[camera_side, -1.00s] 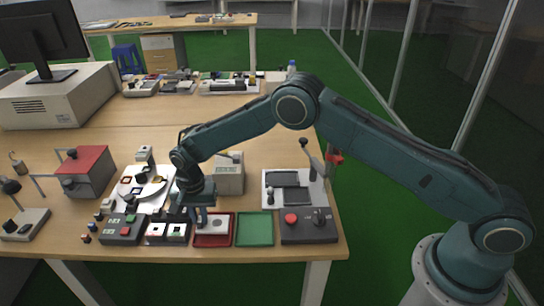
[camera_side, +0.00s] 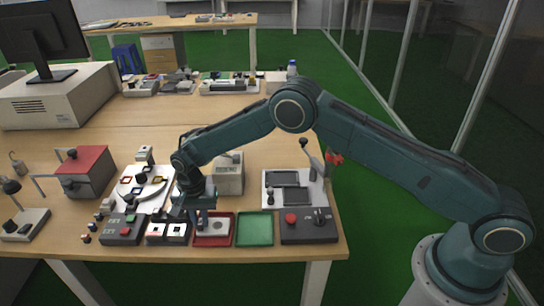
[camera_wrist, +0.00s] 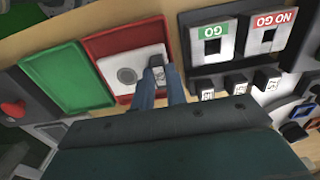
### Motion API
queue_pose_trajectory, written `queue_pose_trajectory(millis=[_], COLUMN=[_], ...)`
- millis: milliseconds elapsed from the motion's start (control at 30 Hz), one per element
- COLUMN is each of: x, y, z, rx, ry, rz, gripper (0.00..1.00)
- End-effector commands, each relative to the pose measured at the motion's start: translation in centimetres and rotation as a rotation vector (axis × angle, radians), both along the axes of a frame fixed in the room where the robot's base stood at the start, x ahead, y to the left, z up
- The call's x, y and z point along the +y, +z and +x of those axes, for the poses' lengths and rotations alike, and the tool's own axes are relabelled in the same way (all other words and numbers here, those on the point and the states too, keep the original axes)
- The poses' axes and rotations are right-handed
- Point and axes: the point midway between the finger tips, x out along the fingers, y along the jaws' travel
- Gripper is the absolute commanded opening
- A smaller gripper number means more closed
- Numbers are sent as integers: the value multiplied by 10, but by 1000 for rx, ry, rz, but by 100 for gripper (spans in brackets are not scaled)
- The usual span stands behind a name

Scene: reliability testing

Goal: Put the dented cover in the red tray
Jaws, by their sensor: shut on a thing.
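The dented cover looks to be a white square plate with a round grey mark (camera_side: 216,225), also in the wrist view (camera_wrist: 126,76). It is over the red tray (camera_side: 213,244), inside its outline; the tray's red floor shows beside it in the wrist view (camera_wrist: 122,41). My gripper (camera_side: 200,224) is at the cover's left side in the side view. In the wrist view its two fingertips (camera_wrist: 158,72) are shut on the cover's edge, around a small grey part there. I cannot tell whether the cover touches the tray floor. No dent can be made out.
A green tray (camera_side: 255,229) stands empty to the right of the red one. A dark control box (camera_side: 308,226) with a red button is further right. GO and NO GO gauges (camera_side: 168,231) stand close on the left. A beige block (camera_side: 229,180) is behind my gripper.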

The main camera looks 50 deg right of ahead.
Motion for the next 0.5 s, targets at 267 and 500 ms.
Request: queue_pose_trajectory(millis=[267, 500], x=[0, 0], y=[-3, -4], z=[0, 0], rx=[-1, -1], ry=[0, 0], rz=[1, 1], gripper=[0, 0])
